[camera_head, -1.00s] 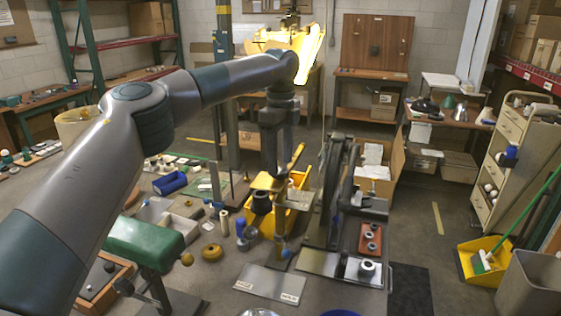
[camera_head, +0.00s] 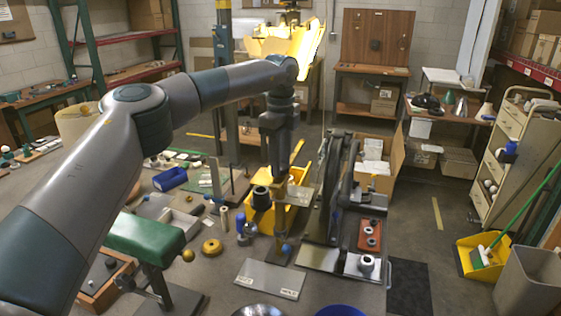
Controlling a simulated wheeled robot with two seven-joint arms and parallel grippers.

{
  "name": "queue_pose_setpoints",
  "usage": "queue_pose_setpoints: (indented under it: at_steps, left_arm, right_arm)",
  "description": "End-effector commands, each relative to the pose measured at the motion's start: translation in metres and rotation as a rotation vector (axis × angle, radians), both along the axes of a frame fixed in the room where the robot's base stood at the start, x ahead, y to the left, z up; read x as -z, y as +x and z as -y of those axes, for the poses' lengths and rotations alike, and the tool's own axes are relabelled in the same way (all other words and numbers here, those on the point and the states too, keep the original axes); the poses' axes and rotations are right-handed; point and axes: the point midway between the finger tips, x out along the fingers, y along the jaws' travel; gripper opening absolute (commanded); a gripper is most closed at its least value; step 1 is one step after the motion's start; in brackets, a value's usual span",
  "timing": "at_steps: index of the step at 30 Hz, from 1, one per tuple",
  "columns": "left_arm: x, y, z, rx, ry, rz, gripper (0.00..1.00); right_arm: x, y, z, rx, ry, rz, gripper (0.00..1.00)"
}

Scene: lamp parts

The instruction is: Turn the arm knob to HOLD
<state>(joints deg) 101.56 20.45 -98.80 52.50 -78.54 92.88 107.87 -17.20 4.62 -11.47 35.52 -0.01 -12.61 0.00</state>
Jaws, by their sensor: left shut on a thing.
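My left gripper (camera_head: 279,172) points down in the middle of the head view. It is shut on a small part at the upright lamp-arm fixture, apparently the arm knob, which the fingers mostly hide. The fixture's post (camera_head: 281,222) stands below, with a blue ball (camera_head: 287,248) near its foot. A grey plate with two white labels (camera_head: 270,279) lies in front; the right label seems to read HOLD, the left is too small to read surely. The knob's pointing direction cannot be told. My right gripper is out of view.
A yellow bin (camera_head: 262,220) stands right behind the fixture. A dark upright frame (camera_head: 336,190) is close on the right. A blue bowl (camera_head: 340,311) is at the near edge.

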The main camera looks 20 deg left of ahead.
Motion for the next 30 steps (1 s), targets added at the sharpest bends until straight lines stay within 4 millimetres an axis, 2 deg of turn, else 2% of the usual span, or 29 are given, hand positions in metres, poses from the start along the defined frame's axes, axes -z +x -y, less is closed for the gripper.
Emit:
queue_pose_setpoints:
  at_steps: [8, 14, 30]
  left_arm:
    - [0.0003, 0.0002, -0.0001, 0.074, 0.000, 0.000, 0.11]
    - [0.0004, 0.0001, 0.0000, 0.196, 0.000, 0.000, 0.11]
    - [-0.0007, -0.0002, -0.0005, 0.689, -0.001, 0.001, 0.11]
  right_arm:
    - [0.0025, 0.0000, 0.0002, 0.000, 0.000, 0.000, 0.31]
    - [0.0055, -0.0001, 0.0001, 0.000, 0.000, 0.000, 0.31]
    - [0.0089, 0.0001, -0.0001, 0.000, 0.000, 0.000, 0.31]
